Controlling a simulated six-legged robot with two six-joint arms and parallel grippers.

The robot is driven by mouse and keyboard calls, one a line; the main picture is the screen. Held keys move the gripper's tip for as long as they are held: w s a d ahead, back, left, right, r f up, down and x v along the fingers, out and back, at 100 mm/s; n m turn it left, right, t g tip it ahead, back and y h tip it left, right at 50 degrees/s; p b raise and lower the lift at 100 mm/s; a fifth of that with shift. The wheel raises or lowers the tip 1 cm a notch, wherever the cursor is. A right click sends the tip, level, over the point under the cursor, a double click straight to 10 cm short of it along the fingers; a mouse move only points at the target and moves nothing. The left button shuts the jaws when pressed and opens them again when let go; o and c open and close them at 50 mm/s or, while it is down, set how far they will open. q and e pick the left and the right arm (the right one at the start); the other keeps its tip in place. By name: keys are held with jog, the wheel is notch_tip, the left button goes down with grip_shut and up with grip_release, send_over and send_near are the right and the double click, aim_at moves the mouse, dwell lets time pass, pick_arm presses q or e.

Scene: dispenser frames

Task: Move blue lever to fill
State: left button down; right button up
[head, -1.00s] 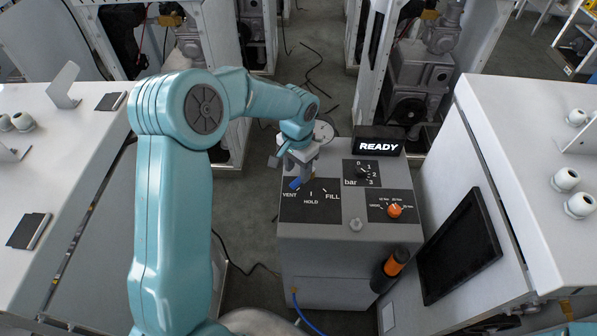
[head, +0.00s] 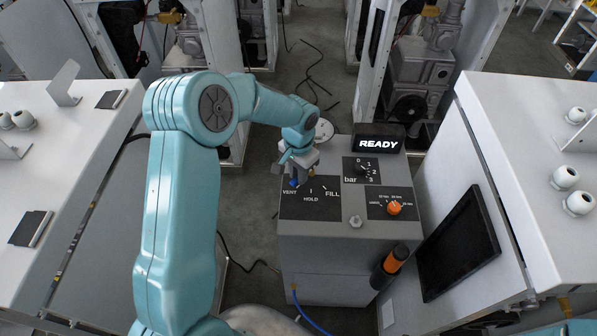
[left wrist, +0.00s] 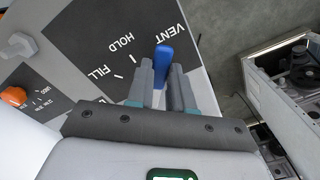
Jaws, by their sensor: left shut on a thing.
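The blue lever (head: 294,182) is on the black VENT/HOLD/FILL dial plate (head: 310,211) on top of the grey dispenser box. In the left wrist view the blue lever (left wrist: 164,60) points close to the VENT label, on the HOLD side of it. My left gripper (head: 298,172) reaches down over the lever from above. In the left wrist view my left gripper (left wrist: 162,84) has one finger on each side of the lever and is shut on it. The lever's base is hidden by the fingers. My right gripper is not in view.
The lit display (head: 379,144) reads READY. The bar dial (head: 362,171) and an orange knob (head: 394,208) sit right of the lever plate. An orange-and-black handle (head: 392,263) is on the box's front right. White cabinets stand close on both sides.

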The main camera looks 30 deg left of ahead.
pick_arm(q)
jog(key=d+n+b, duration=0.1)
jog(key=b, duration=0.1)
jog(key=d+n+b, duration=0.1)
jog(key=n+b, duration=0.1)
jog(key=shift+f+n, duration=0.2)
jog(key=shift+n, duration=0.1)
jog(key=shift+w+d+n+b, duration=0.15)
jog(key=shift+d+n+b, duration=0.2)
jog(key=shift+n+b, duration=0.55)
jog(key=n+b, duration=0.1)
jog(key=d+n, duration=0.1)
jog(key=shift+w+d+r+n+b, duration=0.1)
jog(key=shift+w+n+b, duration=0.2)
jog(key=shift+n+b, duration=0.1)
jog(key=n, duration=0.1)
jog(key=w+d+n+b, duration=0.1)
jog(key=n, duration=0.1)
jog(key=shift+w+d+r+n, duration=0.1)
jog(key=shift+d+n, duration=0.05)
jog(key=shift+n, duration=0.15)
jog(key=shift+w+d+r+n+b, duration=0.15)
jog(key=shift+w+n, duration=0.15)
jog(key=shift+n, duration=0.35)
jog(key=shift+w+d+f+n+b, duration=0.1)
jog(key=shift+w+d+n+b, duration=0.15)
jog(key=shift+n, duration=0.45)
jog(key=shift+w+d+r+n+b, duration=0.1)
jog(key=shift+w+n, duration=0.25)
jog(key=shift+n, duration=0.3)
